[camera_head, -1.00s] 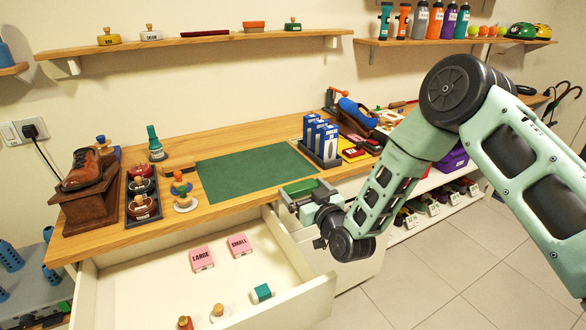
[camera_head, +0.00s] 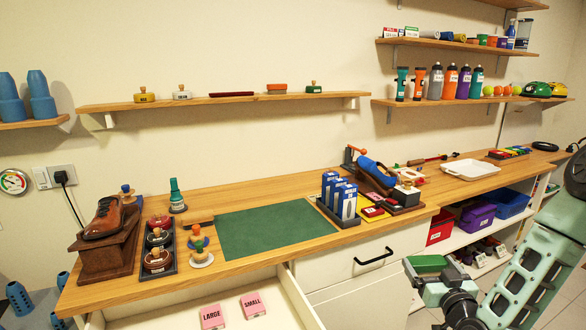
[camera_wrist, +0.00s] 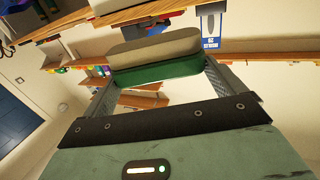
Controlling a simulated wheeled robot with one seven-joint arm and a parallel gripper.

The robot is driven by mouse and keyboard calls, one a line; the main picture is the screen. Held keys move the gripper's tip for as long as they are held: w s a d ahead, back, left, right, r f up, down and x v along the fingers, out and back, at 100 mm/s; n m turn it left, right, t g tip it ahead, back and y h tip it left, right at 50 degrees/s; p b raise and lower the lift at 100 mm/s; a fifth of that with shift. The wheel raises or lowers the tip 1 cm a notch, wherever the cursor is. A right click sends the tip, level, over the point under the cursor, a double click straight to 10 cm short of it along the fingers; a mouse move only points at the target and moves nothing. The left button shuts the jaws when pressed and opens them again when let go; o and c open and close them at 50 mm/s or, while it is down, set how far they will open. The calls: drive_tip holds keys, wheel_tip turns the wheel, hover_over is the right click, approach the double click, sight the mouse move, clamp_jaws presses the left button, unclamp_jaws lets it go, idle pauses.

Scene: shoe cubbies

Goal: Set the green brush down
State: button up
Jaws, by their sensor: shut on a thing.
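The green brush (camera_head: 428,263) is in my gripper (camera_head: 430,272), at the lower right of the head view. In the wrist view the brush (camera_wrist: 155,68) has a green body and a paler, beige layer, and lies across between the two fingers of my gripper (camera_wrist: 158,72). My gripper is shut on it.
A green mat (camera_head: 275,229) lies bare on the wooden bench (camera_head: 215,262). Left of it are a shoe on a stand (camera_head: 107,240) and a tray of round tins (camera_head: 158,262). Blue boxes (camera_head: 340,194) stand to its right. An open drawer (camera_head: 285,305) holds pink boxes. A white tray (camera_head: 470,169) looks empty.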

drive_tip(key=s+a+f, duration=0.1)
drive_tip(key=s+f, duration=1.1)
drive_tip(key=s, duration=0.1)
drive_tip(key=shift+s+h, duration=0.3)
drive_tip(key=w+a+n+y, duration=0.3)
drive_tip(key=w+a+y, duration=0.3)
drive_tip(key=w+a, duration=0.45)
drive_tip(key=w+a+r, duration=0.4)
drive_tip(key=a+r, duration=0.2)
drive_tip(key=a, duration=0.1)
drive_tip(key=w+a+r+n+g+y, duration=0.1)
drive_tip(key=w+a+r, duration=0.4)
drive_tip(key=a, duration=0.3)
drive_tip(key=shift+a+r+g, duration=0.3)
drive_tip(key=shift+r, duration=0.45)
